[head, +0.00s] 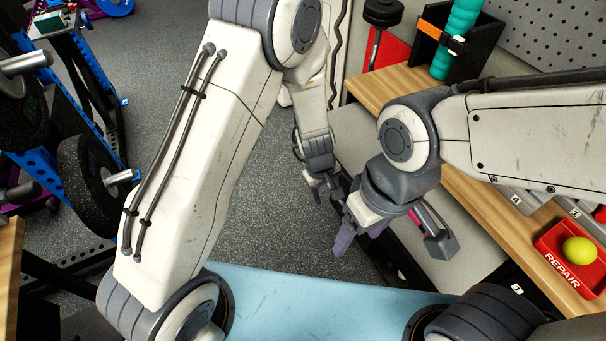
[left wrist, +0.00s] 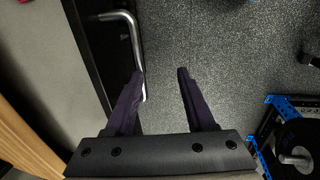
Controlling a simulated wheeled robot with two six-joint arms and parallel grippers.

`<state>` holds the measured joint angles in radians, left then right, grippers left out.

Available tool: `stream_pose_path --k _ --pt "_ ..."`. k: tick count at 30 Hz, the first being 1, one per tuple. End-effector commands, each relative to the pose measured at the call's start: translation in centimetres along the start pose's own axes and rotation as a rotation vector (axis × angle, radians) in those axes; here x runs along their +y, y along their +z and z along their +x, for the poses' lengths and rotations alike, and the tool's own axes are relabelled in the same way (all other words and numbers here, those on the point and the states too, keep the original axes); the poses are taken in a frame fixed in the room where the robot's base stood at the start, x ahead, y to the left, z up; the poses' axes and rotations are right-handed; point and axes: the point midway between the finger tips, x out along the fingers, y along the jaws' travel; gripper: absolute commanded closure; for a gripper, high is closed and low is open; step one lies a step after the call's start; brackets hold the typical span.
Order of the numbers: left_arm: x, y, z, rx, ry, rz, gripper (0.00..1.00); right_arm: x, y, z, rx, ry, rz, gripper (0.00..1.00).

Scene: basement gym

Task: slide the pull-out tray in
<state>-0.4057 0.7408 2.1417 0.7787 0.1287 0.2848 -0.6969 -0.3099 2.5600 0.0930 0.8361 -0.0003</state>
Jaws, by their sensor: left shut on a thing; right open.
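The pull-out tray shows in the left wrist view as a dark front strip (left wrist: 92,50) beside a pale cabinet face. A bent silver bar handle (left wrist: 137,48) stands out from it. My left gripper (left wrist: 162,74) has its dark purple fingers at this handle, the bar's end lying against the inner side of the left finger. In the head view my left gripper (head: 328,192) is low beside the bench, partly behind my right one, and the handle cannot be made out there. My right gripper (head: 361,236) is open and empty, nearer to me, with fingers pointing down.
A wooden bench top (head: 500,225) runs along the right, with a red REPAIR tray (head: 570,262) holding a yellow-green ball (head: 579,250). A weight rack (head: 95,180) stands left. Grey floor (head: 265,200) between is clear.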

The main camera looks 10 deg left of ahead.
Motion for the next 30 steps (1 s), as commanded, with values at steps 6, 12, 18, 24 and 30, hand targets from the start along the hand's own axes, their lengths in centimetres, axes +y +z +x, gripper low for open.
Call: stream_pose_path --k 6,12,18,24,30 --pt "-0.3 0.6 -2.5 -0.012 -0.012 0.010 0.55 -0.1 -0.1 -1.6 0.000 0.000 0.000 0.31" --pt "-0.2 0.4 -5.8 -0.007 -0.007 0.008 0.55 -0.2 -0.2 -3.4 0.000 0.000 0.000 0.31" --pt "-0.1 0.4 -9.5 -0.006 -0.004 0.008 0.55 -0.4 -0.3 -5.1 0.000 0.000 0.000 0.31" --pt "0.0 1.1 -11.5 -0.015 -0.002 0.057 0.55 -0.4 -0.3 -5.3 0.000 0.000 0.000 0.31" --pt "0.0 1.7 -12.2 -0.023 -0.001 0.096 0.55 -0.4 -0.3 -5.3 0.000 0.000 0.000 0.31"
